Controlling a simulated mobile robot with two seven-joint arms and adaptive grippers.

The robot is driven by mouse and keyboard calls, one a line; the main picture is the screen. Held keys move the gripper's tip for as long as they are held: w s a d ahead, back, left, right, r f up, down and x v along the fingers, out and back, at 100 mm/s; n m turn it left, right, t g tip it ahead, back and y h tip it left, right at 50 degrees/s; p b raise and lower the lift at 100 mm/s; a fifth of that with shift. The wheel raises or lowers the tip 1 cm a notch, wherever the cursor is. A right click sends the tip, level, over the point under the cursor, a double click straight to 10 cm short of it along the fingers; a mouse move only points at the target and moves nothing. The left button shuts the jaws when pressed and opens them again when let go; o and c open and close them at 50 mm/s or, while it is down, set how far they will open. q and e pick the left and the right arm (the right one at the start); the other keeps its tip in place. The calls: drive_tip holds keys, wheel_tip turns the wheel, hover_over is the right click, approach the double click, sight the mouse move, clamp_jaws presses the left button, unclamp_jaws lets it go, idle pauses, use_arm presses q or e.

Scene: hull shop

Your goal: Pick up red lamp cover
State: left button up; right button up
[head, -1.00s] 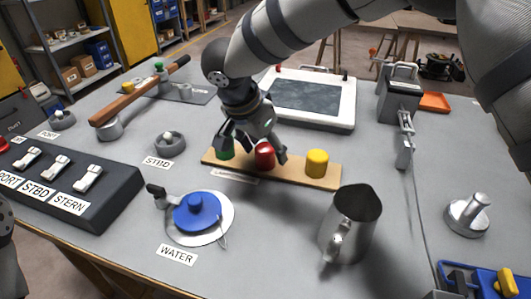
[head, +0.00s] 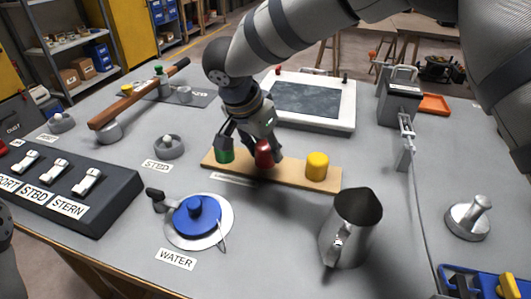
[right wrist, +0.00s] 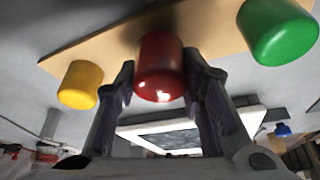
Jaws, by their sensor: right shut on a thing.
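The red lamp cover (head: 264,154) is a small rounded cylinder at the middle of a narrow wooden board (head: 286,177). My right gripper (head: 252,150) reaches down over the board and is shut on it. In the right wrist view the red cover (right wrist: 161,68) sits between the two fingers. I cannot tell whether its base is clear of the board. A green cover (head: 225,156) is to its left, partly behind a finger, and a yellow cover (head: 317,166) stands to its right. My left gripper is not in view.
A metal jug (head: 350,228) stands in front of the board's right end. A blue-lidded round item (head: 197,214) lies at front left, beside a dark switch box (head: 75,190). A white-framed slate (head: 312,98) is behind.

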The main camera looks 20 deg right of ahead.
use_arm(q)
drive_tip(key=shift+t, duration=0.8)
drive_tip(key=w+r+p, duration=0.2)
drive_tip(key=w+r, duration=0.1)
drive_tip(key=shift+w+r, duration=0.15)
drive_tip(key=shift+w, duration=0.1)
use_arm(e)
drive_tip(key=s+a+r, duration=0.2)
drive_tip(key=s+r, duration=0.9)
drive_tip(key=s, duration=0.3)
drive_tip(key=shift+r, duration=0.25)
drive_tip(key=shift+w+a, duration=0.1)
